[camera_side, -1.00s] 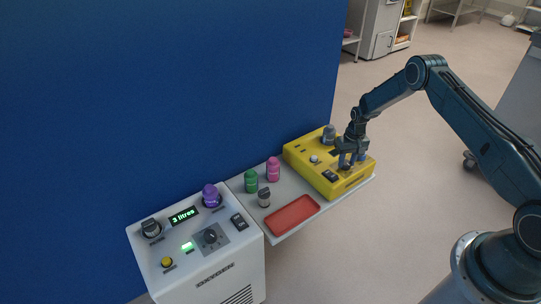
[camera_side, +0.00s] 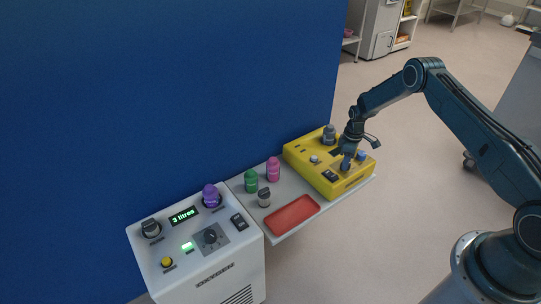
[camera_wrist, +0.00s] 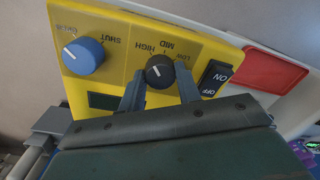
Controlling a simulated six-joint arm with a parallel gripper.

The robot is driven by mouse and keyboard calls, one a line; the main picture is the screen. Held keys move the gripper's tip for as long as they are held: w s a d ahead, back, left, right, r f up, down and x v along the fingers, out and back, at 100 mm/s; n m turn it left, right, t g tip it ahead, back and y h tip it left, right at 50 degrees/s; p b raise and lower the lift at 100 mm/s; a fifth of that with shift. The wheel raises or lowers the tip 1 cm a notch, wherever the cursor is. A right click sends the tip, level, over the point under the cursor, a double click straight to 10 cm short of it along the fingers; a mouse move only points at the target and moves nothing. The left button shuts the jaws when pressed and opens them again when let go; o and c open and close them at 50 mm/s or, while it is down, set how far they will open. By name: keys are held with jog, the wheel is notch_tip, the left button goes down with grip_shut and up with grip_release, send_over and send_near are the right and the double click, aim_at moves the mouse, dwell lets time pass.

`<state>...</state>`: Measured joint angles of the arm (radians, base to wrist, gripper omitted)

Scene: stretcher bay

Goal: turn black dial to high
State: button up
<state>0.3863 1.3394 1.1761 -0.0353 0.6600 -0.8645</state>
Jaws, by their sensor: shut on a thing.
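In the side view my gripper (camera_side: 346,162) is down at the top of the yellow unit (camera_side: 318,174) and hides the dial.
A blue dial (camera_wrist: 83,55) marked SHUT stands close to the left finger. An ON/OFF rocker switch (camera_wrist: 214,78) is close to the right finger. A red tray (camera_side: 292,214) and green, pink and grey-topped containers share the shelf. A white machine (camera_side: 195,262) stands at left.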

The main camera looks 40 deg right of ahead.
jog(key=shift+w+n, duration=0.1)
jog(key=shift+n, duration=0.4)
jog(key=o, duration=1)
jog(key=shift+r, duration=0.15)
jog(key=r, duration=1.3)
jog(key=shift+w+d+r, duration=0.1)
jog(key=shift+d+r, duration=0.15)
